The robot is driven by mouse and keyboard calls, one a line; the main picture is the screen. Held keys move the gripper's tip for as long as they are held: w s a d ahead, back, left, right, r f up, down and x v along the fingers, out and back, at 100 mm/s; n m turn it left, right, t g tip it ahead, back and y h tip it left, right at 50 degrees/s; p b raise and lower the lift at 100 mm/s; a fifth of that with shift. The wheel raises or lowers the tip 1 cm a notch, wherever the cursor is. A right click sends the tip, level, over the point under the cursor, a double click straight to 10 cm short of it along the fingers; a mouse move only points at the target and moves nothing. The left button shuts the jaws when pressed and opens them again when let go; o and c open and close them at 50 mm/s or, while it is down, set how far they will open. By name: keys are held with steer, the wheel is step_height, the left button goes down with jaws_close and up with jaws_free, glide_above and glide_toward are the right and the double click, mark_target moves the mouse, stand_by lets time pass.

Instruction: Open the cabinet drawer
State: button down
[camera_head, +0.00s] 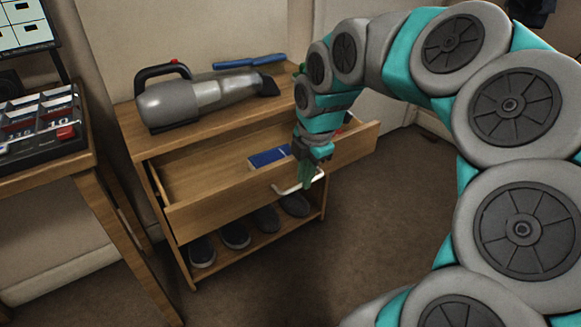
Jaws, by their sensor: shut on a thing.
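The wooden cabinet (141,144) stands at the middle left, and its drawer (235,203) is pulled well out, with its inside showing. A blue flat thing (268,157) lies in the drawer. A pale bar handle (287,190) is on the drawer front. My gripper (309,180) hangs down over the drawer front and is shut on the handle. My wrist hides part of the drawer's right side, and the exact finger contact is small in view.
A grey handheld vacuum (190,100) and a blue-handled thing (250,62) lie on the cabinet top. Several dark shoes (235,236) sit on the lower shelf. A desk (60,165) with a tray stands at left. The carpet (370,220) in front right is clear.

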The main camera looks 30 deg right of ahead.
steer(key=shift+s+r, duration=0.1)
steer(key=shift+s, duration=0.9)
steer(key=c, duration=1.2)
jaws_free()
step_height(320, 180, up, 8)
steer(key=s, duration=0.1)
steer(key=shift+s, duration=0.15)
